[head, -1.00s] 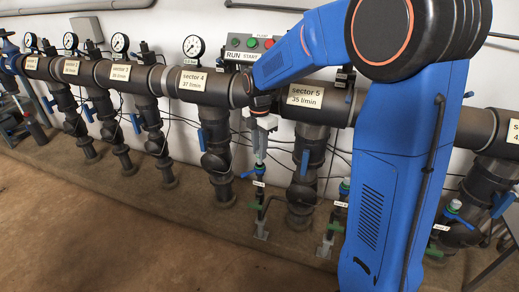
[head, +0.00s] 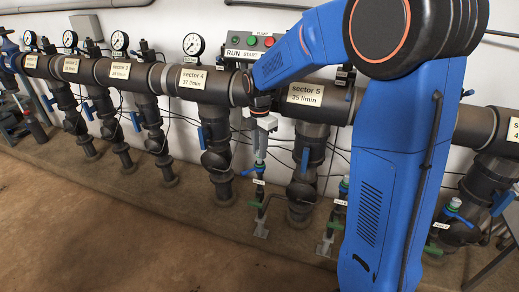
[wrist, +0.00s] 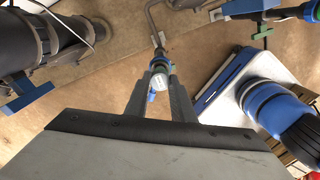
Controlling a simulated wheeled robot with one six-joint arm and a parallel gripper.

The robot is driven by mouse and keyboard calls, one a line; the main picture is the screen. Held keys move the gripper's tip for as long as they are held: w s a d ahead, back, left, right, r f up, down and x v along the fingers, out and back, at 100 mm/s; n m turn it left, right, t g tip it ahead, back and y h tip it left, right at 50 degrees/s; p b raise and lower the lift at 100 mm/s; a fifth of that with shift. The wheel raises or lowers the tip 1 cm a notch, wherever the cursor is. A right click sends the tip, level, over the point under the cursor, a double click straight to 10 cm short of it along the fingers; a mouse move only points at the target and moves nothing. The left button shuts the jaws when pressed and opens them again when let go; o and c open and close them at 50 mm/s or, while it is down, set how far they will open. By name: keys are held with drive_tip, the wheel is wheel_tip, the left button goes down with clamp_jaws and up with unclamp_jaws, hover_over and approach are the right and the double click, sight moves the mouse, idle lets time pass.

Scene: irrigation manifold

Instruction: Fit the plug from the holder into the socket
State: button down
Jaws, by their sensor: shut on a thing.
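My gripper (head: 260,156) points down in front of the manifold, between the sector 4 and sector 5 drops. In the wrist view my two grey fingers (wrist: 157,92) are shut on a small pale, round-topped piece with dark marks, which I take to be the plug (wrist: 157,82). In the head view this standpipe (head: 257,194) carries a blue handle and a small label. I cannot tell whether plug and fitting touch or which fitting is the socket or the holder.
Similar standpipes stand to the right, one partly behind my arm (head: 343,188) and one farther right (head: 453,206). The sector 5 pipe (head: 302,190) stands close to my gripper. Thin black cables hang behind it. The brown floor (head: 110,240) at front left is clear.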

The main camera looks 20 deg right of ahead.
drive_tip(key=shift+f, duration=1.4)
idle(1.2)
drive_tip(key=c, duration=1.1)
unclamp_jaws()
drive_tip(key=shift+r, duration=3.5)
